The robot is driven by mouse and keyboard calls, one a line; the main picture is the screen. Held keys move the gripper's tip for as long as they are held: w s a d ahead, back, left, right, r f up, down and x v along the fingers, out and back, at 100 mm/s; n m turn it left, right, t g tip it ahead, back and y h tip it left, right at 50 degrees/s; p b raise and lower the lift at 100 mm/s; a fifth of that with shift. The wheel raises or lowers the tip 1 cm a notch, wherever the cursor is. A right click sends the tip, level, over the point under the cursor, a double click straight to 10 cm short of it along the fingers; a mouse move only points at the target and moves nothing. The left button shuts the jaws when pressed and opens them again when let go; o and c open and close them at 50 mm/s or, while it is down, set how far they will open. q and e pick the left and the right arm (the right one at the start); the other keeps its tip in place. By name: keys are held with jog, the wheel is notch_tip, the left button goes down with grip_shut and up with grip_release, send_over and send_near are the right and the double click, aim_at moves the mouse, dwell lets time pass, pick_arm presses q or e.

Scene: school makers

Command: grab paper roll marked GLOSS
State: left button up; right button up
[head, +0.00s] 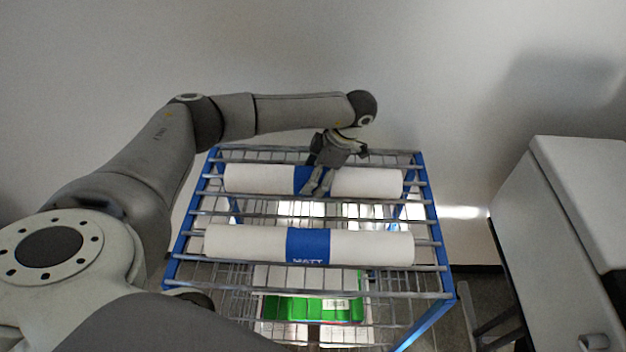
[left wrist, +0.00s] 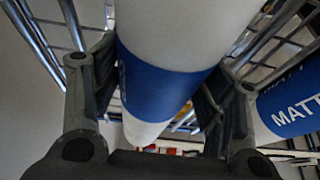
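Two white paper rolls with blue bands lie crosswise on a wire rack. The far roll (head: 370,182) has its band mostly behind my left gripper (head: 318,188); its marking is not readable in the head view. The near roll (head: 250,243) reads MATT on its band. My left gripper reaches down over the far roll at its band. In the left wrist view the far roll (left wrist: 165,85) lies between the two fingers of the left gripper (left wrist: 160,95), one close along each side; whether they press on it is unclear. My right gripper is not in view.
The blue-framed rack (head: 437,240) has metal bars beneath the rolls. A white cabinet (head: 560,230) stands at the right. A plain wall is behind the rack. The MATT roll also shows in the left wrist view (left wrist: 290,105).

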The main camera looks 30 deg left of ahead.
pick_arm(q)
jog(key=shift+w+r, duration=0.1)
jog(key=c, duration=1.1)
jog(key=shift+r, duration=0.1)
